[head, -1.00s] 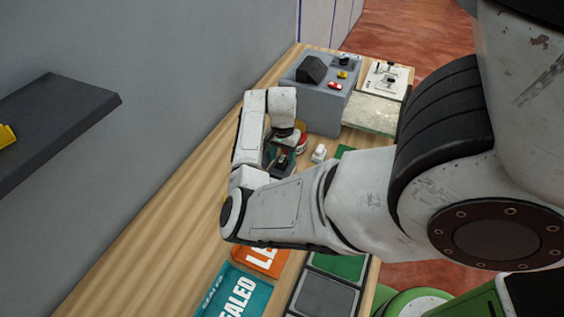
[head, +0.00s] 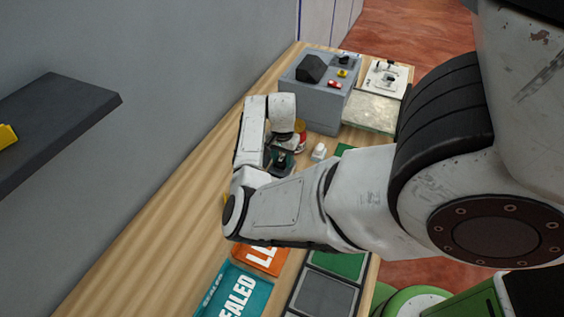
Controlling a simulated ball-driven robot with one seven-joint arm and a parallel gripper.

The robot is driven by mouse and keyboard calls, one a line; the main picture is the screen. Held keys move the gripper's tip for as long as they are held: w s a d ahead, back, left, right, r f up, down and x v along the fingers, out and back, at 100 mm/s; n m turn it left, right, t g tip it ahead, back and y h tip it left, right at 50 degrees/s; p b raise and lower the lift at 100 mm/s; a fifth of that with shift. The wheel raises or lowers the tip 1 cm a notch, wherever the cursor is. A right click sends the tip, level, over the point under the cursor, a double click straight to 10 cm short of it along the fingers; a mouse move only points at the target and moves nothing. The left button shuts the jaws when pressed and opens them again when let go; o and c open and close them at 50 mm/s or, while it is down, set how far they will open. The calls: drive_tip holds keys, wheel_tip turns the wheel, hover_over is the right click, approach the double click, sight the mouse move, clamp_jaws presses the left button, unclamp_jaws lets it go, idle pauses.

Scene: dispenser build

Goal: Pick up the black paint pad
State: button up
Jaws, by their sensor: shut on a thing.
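My gripper (head: 279,166) is at the end of my folded white arm, low over the wooden table. It is small in view and partly hidden by my own arm links. It is shut on a small dark thing, which looks like the black paint pad (head: 282,157). Only the dark top of the pad shows; its lower part and the fingertips are hard to make out. I cannot tell whether the pad still touches the table.
A small white object (head: 319,152) and a red-and-yellow can (head: 300,134) stand close by. A grey control box (head: 318,98) is farther back. A dark shelf (head: 60,120) juts from the left wall.

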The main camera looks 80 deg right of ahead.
drive_tip(key=shift+r, duration=0.5)
drive_tip(key=s+a+r, duration=0.8)
drive_tip(key=s+r, duration=0.3)
drive_tip(key=r, duration=0.1)
drive_tip(key=shift+s, duration=0.15)
drive_tip(key=shift+a, duration=0.1)
drive_tip(key=o, duration=0.5)
drive_tip(key=c, duration=0.3)
drive_tip(key=shift+c, duration=0.2)
